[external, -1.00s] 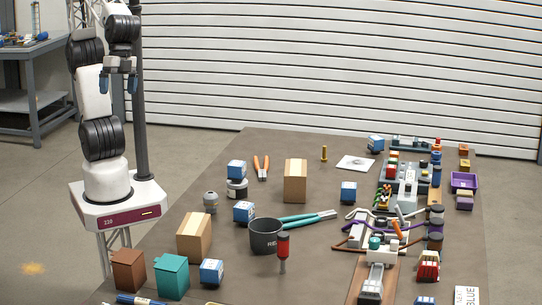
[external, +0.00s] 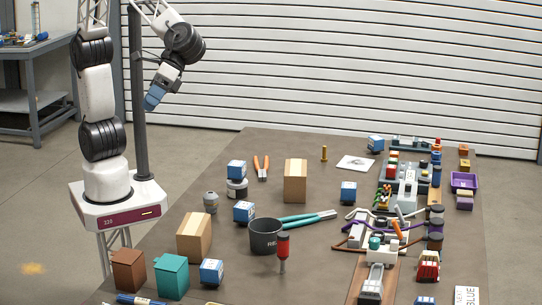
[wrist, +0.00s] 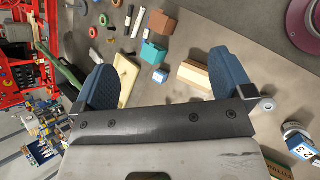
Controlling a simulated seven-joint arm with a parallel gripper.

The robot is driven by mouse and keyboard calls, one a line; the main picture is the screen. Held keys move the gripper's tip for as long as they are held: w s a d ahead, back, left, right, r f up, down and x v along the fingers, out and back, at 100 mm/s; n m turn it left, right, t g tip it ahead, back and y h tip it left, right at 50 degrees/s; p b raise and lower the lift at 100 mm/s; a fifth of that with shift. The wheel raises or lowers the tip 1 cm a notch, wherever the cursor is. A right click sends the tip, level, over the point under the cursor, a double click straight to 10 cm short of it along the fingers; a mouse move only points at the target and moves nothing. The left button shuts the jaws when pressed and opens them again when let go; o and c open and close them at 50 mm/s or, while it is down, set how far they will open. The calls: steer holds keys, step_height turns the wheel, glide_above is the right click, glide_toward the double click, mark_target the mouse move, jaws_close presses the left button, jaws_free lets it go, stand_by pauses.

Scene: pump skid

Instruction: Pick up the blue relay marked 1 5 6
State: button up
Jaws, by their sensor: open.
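Several blue-and-white relays stand on the table in the external view: one on a dark jar (external: 236,169), one behind the cup (external: 244,211), one at the front (external: 211,271), one right of the tall block (external: 348,191) and one at the far edge (external: 375,143). Their markings are too small to read there, so I cannot tell which is 1 5 6. In the wrist view a relay with digits like 2 3 (wrist: 303,150) shows at the right edge, and a small one (wrist: 160,76) lies farther off, unreadable. My gripper (external: 154,97) is open and empty, high left of the table; its blue fingers (wrist: 164,72) frame the wrist view.
Wooden blocks (external: 295,181) (external: 193,237), a dark cup (external: 265,236), a red-handled tool (external: 283,250), green-handled pliers (external: 308,219) and brown and teal boxes (external: 128,270) (external: 172,276) stand among the relays. Pump-skid parts (external: 390,225) crowd the right side.

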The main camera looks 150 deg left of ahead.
steer(key=w+a+f+n+t+h, duration=0.2)
steer(key=w+a+n, duration=0.3)
steer(key=w, duration=0.6)
steer(key=w+a+f+n+t+h, duration=0.1)
steer(key=w+a+f+n+h, duration=0.25)
steer(key=w, duration=0.75)
steer(key=y, duration=0.2)
glide_toward(212, 263)
steer(key=shift+w+d+f+n, duration=0.2)
steer(key=shift+d+f, duration=0.15)
steer(key=shift+d, duration=0.2)
steer(key=shift+w+d+f+n, duration=0.15)
steer(key=shift+d+f, duration=0.25)
steer(key=shift+d, duration=0.1)
steer(key=shift+d, duration=0.1)
steer(key=shift+w+d+f+t, duration=0.2)
steer(key=shift+w+d, duration=0.1)
steer(key=shift+d, duration=0.2)
steer(key=shift+w+d+f+t, duration=0.1)
steer(key=shift+w+d+f, duration=0.2)
steer(key=shift+d, duration=0.2)
steer(key=shift+d, duration=0.1)
steer(key=shift+x, duration=2.55)
steer(key=shift+w, duration=0.1)
